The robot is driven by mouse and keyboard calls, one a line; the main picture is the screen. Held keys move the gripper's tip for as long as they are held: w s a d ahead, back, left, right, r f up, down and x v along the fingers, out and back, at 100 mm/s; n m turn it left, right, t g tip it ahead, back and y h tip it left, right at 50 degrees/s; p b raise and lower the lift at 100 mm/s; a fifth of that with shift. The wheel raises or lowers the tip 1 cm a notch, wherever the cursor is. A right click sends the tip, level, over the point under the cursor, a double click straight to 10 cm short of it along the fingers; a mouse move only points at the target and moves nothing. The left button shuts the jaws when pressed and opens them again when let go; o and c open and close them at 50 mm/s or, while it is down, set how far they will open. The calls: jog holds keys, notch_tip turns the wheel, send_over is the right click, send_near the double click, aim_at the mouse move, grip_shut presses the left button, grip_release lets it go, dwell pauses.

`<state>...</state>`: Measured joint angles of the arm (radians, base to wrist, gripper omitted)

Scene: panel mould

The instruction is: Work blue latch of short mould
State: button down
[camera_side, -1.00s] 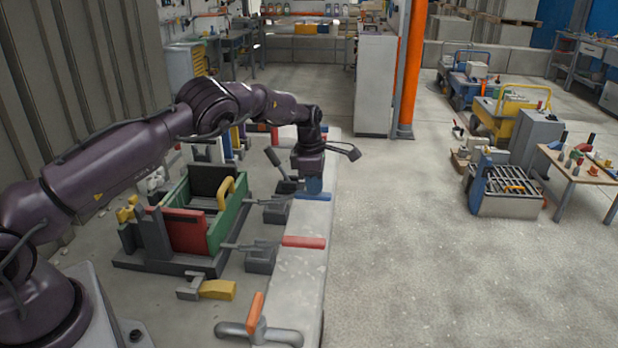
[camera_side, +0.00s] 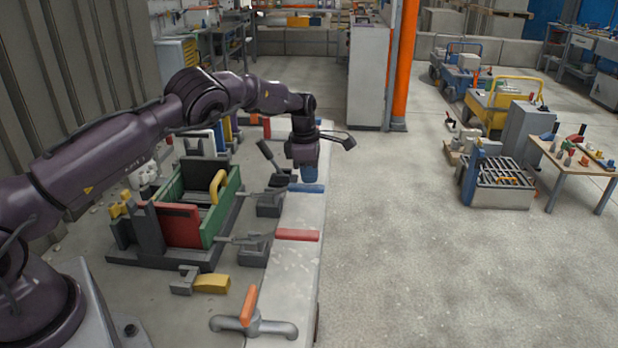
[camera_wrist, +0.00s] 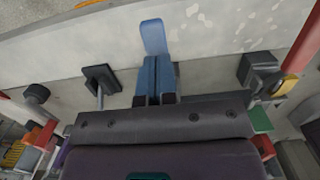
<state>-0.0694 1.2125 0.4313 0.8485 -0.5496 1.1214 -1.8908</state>
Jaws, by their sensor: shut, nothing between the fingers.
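The short mould has green walls (camera_side: 228,200), a red end panel (camera_side: 180,225) and a yellow curved handle (camera_side: 217,186). The blue latch handle (camera_side: 307,188) lies flat on the pale ledge, to the right of the mould, with its dark clamp body (camera_side: 270,204) beside it. My gripper (camera_side: 309,178) points down just above that handle and partly covers it. In the wrist view, my blue fingers (camera_wrist: 157,62) are together with nothing between them. The blue handle (camera_wrist: 153,38) shows just beyond their tips; I cannot tell whether they touch.
A red latch handle (camera_side: 298,235) lies nearer on the ledge, with its clamp (camera_side: 255,249). A dark lever (camera_side: 267,154) stands tilted behind the blue latch. An orange-handled valve (camera_side: 249,306) and a yellow-grey part (camera_side: 210,284) are in front.

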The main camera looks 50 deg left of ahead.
aim_at(299, 186)
notch_tip(299, 186, up, 13)
jog(key=shift+w+a+f, duration=0.1)
dwell(0.3)
jog(key=s+d+r+m+t, duration=0.1)
jog(key=s+d+r+m, duration=0.3)
jog(key=s+m, duration=0.5)
jog(key=s+d+r+m+t, duration=0.2)
jog(key=s+d+r+m, duration=0.2)
jog(key=s+m, duration=0.5)
jog(key=s+d+r+m+t, duration=0.1)
jog(key=s+d+r+m, duration=0.3)
jog(key=s+m, duration=0.5)
jog(key=s, duration=1)
jog(key=shift+d+t+y, duration=0.3)
jog(key=shift+t+y, duration=0.1)
